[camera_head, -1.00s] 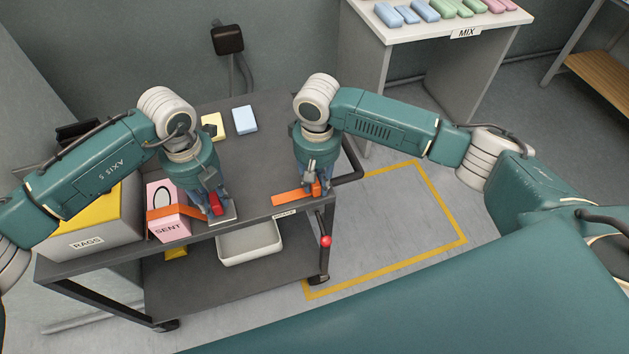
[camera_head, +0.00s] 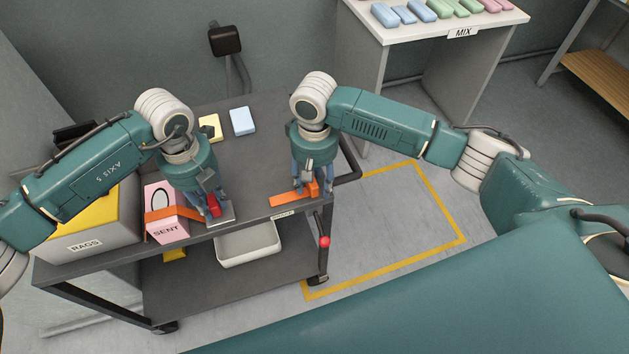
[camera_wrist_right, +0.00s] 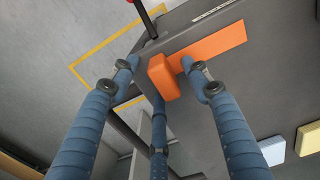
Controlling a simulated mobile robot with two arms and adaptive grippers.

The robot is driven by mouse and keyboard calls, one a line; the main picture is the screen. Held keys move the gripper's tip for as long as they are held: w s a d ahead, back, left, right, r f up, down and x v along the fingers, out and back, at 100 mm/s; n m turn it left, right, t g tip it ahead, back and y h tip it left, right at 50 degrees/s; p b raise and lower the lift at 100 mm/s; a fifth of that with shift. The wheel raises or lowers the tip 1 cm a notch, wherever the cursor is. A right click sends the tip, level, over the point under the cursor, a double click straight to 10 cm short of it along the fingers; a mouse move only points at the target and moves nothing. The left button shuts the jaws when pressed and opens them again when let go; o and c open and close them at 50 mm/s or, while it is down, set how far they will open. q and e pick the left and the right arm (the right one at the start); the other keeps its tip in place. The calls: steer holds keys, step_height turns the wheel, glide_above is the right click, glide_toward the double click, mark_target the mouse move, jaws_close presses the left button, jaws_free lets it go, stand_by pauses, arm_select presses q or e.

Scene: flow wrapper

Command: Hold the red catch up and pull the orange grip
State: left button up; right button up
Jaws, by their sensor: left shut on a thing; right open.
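The red catch (camera_head: 213,205) is at the front edge of the dark cart top, by a pale plate (camera_head: 222,217). My left gripper (camera_head: 211,210) is shut on it, and its fingers partly hide it. The orange grip (camera_head: 313,190) is an upright block on a flat orange strip (camera_head: 288,200) near the cart's right front corner. My right gripper (camera_head: 306,192) is open around the grip. In the right wrist view, the orange grip (camera_wrist_right: 163,77) stands between the spread blue fingers, with visible gaps on both sides.
A pink SENT box (camera_head: 165,220), crossed by an orange band, and a RAGS box (camera_head: 88,235) stand left of my left gripper. Yellow (camera_head: 210,127) and blue (camera_head: 242,121) blocks lie farther back. The cart's middle is clear.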

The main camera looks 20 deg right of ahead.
arm_select(q)
steer(key=shift+r, duration=0.1)
arm_select(e)
step_height(320, 180, up, 12)
steer(key=shift+f, duration=0.25)
arm_select(q)
steer(key=shift+f, duration=0.2)
arm_select(e)
steer(key=shift+f, duration=0.2)
arm_select(q)
steer(key=shift+f+b, duration=0.75)
steer(key=shift+b, duration=0.1)
arm_select(e)
steer(key=shift+f, duration=0.65)
arm_select(q)
steer(key=o, duration=1.2)
steer(key=shift+r, duration=0.1)
